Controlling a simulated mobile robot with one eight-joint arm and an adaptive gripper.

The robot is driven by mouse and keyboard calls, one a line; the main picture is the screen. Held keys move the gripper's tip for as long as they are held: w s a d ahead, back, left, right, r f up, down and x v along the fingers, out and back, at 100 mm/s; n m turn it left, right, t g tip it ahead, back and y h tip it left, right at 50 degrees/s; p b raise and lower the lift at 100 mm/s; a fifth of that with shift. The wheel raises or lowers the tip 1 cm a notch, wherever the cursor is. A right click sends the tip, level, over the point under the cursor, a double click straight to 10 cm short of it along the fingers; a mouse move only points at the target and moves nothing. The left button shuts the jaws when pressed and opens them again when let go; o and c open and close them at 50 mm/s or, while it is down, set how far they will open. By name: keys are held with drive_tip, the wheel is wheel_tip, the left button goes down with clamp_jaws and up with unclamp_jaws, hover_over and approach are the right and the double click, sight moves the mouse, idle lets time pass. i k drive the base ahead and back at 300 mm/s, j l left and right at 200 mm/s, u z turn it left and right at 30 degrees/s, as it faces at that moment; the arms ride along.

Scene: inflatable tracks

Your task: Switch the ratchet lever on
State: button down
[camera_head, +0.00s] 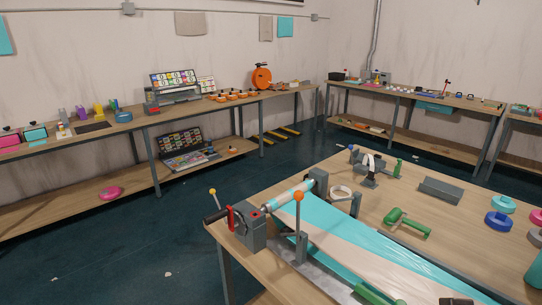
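A winding unit with a grey housing (250,229) stands at the near left corner of the wooden table. A red-and-black crank handle (217,215) sticks out of its left side. A thin lever with a yellow knob (213,192) rises beside the crank, leaning slightly left. I cannot tell which of these is the ratchet lever. A roller (287,196) runs from the unit to a far bracket, with teal and beige sheet (350,235) coming off it. My gripper is not in view.
Cluttered workbenches (140,125) line the walls. Dark floor (190,220) is open left of the table.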

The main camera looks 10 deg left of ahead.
sight(212, 191)
drive_tip(key=i+j, duration=0.1)
drive_tip(key=j, duration=0.35)
drive_tip(key=i+j, duration=0.1)
drive_tip(key=j, duration=0.8)
drive_tip(key=i+j, duration=0.15)
drive_tip(key=j, duration=0.3)
drive_tip(key=u, duration=0.05)
